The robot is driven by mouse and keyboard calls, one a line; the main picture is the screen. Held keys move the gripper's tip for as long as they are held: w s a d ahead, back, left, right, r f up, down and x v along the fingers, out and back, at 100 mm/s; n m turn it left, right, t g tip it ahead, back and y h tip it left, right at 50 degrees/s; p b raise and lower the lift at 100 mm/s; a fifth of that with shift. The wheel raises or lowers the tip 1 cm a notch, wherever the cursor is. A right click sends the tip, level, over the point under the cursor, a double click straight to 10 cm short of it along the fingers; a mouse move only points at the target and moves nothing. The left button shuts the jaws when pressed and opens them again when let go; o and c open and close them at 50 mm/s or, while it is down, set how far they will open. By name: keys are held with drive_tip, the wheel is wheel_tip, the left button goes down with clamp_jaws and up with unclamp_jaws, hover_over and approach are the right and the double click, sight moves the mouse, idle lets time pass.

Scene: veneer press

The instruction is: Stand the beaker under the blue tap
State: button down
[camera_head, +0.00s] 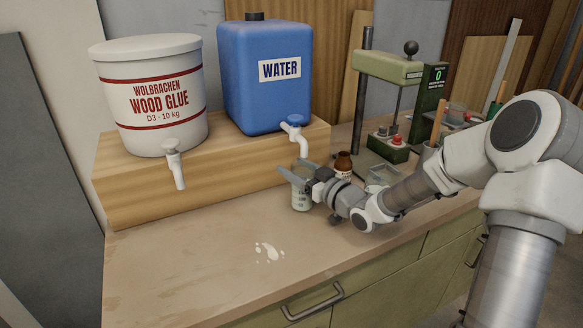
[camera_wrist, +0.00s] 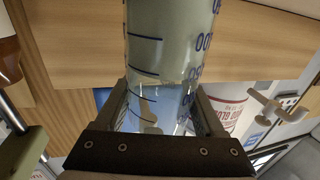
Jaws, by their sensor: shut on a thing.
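The beaker (camera_head: 301,199) is clear, with blue markings, and looks upright at the front of the wooden step. My gripper (camera_head: 300,178) is shut on it from the right. In the wrist view, the beaker (camera_wrist: 172,55) is between the two fingers (camera_wrist: 165,112). The blue tap (camera_head: 295,121) has a white spout on the blue WATER container (camera_head: 265,85). The spout's end shows just above the beaker's rim in the head view. I cannot tell whether the rim is exactly beneath it, or whether the beaker's base touches the bench.
A white wood glue bucket (camera_head: 150,100) with a white tap (camera_head: 174,160) stands left on the wooden step (camera_head: 235,165). A brown bottle (camera_head: 343,163) and green press (camera_head: 390,70) are right. White spill spots (camera_head: 268,252) lie on the otherwise clear bench front (camera_head: 190,270).

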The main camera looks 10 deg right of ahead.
drive_tip(key=shift+s+f, duration=0.1)
unclamp_jaws()
drive_tip(key=shift+d+r, duration=0.1)
drive_tip(key=shift+r, duration=0.15)
drive_tip(key=p+v, duration=0.1)
drive_tip(key=v, duration=1.1)
drive_tip(key=shift+f+p, duration=0.15)
drive_tip(key=shift+p, duration=0.15)
